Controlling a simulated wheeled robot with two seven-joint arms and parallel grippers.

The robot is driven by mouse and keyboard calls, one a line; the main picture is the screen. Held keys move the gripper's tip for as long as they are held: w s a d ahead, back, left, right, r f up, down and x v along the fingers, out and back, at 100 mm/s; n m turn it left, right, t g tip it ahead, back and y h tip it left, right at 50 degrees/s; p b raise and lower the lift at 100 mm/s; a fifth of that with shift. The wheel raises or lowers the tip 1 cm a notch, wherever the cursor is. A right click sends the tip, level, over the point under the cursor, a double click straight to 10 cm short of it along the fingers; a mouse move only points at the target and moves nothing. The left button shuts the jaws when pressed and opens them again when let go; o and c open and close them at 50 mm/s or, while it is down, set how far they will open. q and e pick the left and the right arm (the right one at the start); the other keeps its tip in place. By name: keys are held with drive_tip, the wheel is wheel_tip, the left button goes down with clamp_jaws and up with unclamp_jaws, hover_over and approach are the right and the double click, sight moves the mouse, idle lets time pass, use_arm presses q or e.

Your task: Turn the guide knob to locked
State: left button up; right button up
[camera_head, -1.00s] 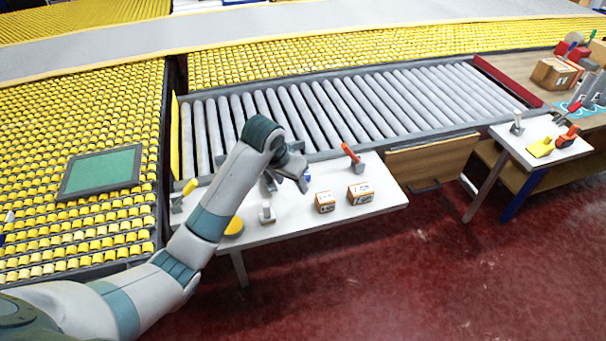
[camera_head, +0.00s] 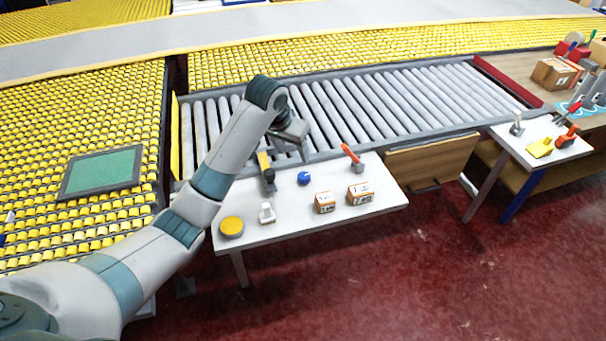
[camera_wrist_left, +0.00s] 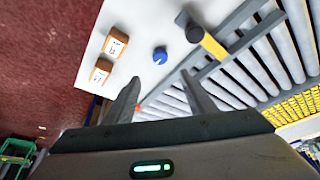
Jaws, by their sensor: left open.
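The blue round knob (camera_head: 304,178) stands on the white table (camera_head: 285,229), left of two small cartons. It also shows in the left wrist view (camera_wrist_left: 160,56), ahead of the fingertips and clear of them. I see no lock marking at this size. My left gripper (camera_head: 302,148) is raised above the table's back edge, behind the knob. In the left wrist view the left gripper (camera_wrist_left: 161,78) has its fingers spread, with nothing between them. My right gripper is out of view.
A yellow-and-black-handled lever (camera_head: 266,169) stands left of the knob, an orange-handled lever (camera_head: 352,154) to its right. A small grey switch (camera_head: 267,213), a yellow disc (camera_head: 231,227) and cartons (camera_head: 325,202) are in front. A roller conveyor (camera_head: 390,105) runs behind.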

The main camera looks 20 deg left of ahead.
sight(304, 176)
use_arm(q)
drive_tip(key=p+x, duration=0.2)
drive_tip(key=x, duration=1.4)
drive_tip(key=shift+f+p, duration=0.15)
drive_tip(key=shift+p, duration=0.2)
drive_tip(key=shift+c, duration=0.5)
drive_tip(key=c, duration=0.9)
